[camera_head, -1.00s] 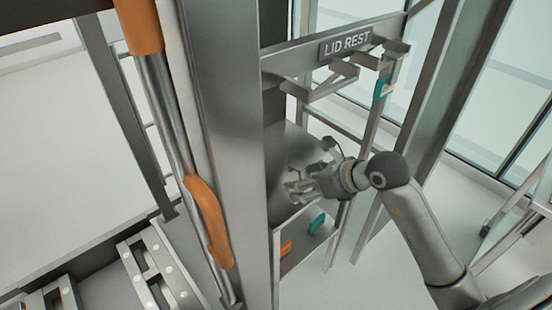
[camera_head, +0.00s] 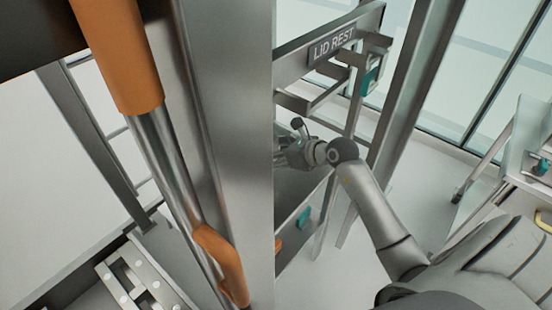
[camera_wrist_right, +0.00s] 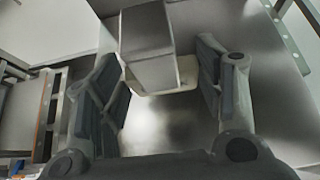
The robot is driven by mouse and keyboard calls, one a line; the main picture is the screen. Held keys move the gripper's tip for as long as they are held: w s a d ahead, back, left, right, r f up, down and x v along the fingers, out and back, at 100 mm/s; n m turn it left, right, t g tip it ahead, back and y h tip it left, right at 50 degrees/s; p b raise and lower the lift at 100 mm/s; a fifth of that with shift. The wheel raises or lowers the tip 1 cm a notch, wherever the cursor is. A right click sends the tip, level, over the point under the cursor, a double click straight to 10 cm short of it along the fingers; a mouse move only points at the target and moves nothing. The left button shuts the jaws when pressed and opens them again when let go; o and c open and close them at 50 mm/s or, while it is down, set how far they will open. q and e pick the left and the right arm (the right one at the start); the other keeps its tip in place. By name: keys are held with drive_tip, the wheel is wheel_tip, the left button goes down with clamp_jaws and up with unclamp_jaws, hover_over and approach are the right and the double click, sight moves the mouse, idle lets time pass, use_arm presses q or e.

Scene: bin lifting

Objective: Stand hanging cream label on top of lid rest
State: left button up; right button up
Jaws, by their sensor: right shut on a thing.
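The lid rest is a grey metal bracket (camera_head: 318,98) on the frame at upper right of the head view, under a "LID REST" sign (camera_head: 333,45). My right gripper (camera_head: 283,153) is below and left of it, its fingers partly hidden behind the big grey post. A grey block (camera_wrist_right: 148,45) covers part of that piece. The label cannot be made out in the head view. My left gripper is out of view.
The wide grey post (camera_head: 225,120) and an orange-sleeved cylinder (camera_head: 122,60) fill the middle left. A teal piece (camera_head: 369,82) is at the bracket's right end. Another teal piece (camera_head: 304,217) sits lower down. Pale floor lies right of the frame.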

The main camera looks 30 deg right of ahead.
drive_tip(key=w+f, duration=0.1)
drive_tip(key=w+d+f, duration=0.1)
drive_tip(key=f, duration=0.1)
drive_tip(key=w+d+f, duration=0.1)
drive_tip(key=shift+d+f, duration=0.1)
drive_tip(key=shift+f, duration=0.1)
drive_tip(key=shift+w+d+f, duration=0.1)
drive_tip(key=shift+w+f, duration=0.1)
drive_tip(key=shift+f, duration=0.1)
drive_tip(key=shift+w+d+f, duration=0.1)
drive_tip(key=shift+w+f, duration=0.1)
drive_tip(key=shift+f, duration=0.1)
drive_tip(key=shift+f+p, duration=0.3)
drive_tip(key=shift+f, duration=0.05)
wheel_tip(320, 180, down, 2)
drive_tip(key=shift+d+p, duration=0.1)
drive_tip(key=shift+p, duration=0.2)
drive_tip(key=shift+w+f, duration=0.1)
drive_tip(key=shift+f, duration=0.2)
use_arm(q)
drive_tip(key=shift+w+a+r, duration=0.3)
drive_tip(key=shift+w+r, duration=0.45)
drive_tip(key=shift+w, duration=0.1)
